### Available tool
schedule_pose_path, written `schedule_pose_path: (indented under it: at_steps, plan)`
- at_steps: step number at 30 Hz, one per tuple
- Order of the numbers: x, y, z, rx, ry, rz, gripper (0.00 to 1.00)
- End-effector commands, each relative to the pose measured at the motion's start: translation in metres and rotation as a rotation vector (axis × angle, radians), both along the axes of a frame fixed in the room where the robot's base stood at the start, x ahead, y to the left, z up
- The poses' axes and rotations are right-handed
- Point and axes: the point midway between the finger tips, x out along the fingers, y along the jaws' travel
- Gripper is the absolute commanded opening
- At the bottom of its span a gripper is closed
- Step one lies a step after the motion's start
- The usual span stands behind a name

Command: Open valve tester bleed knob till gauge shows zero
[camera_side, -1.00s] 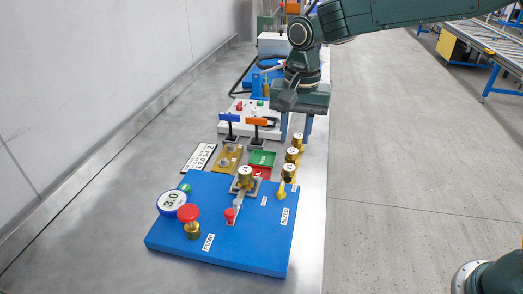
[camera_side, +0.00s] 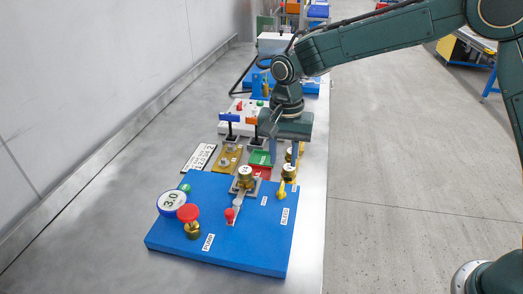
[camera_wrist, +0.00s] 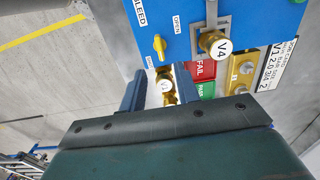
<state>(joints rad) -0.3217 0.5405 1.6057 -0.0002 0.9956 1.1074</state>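The blue valve tester board (camera_side: 225,255) lies at the near end of the bench. Its gauge (camera_side: 171,201) reads 3.0. The yellow bleed knob (camera_side: 282,191) stands at the board's right edge, above the BLEED label, and shows in the wrist view (camera_wrist: 160,46) near the OPEN label. A brass valve marked V4 (camera_side: 245,178) sits in the board's holder. My gripper (camera_side: 283,158) is open above loose brass valves behind the board. In the wrist view a brass valve (camera_wrist: 167,98) shows between the fingers, and the knob lies beyond the fingertips. I cannot tell if the fingers touch anything.
A red pump knob (camera_side: 188,213) and a small red knob (camera_side: 230,214) stand on the board. Green (camera_side: 260,158) and red (camera_side: 262,173) trays, a gold plate (camera_side: 228,157) and a number card (camera_side: 199,157) lie behind. The bench left of the board is clear.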

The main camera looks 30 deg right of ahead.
Motion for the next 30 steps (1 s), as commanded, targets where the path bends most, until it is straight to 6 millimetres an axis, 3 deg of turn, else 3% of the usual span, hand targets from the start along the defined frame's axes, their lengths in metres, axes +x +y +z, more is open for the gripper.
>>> schedule_pose_path:
  at_steps: [16,22,30]
  plan:
    - [-0.001,0.0,-0.08,-0.001,0.002,0.0,0.32]
    - [0.0,0.0,-0.092,0.0,0.0,0.001,0.32]
    - [0.0,0.0,-0.095,0.001,-0.001,0.001,0.32]
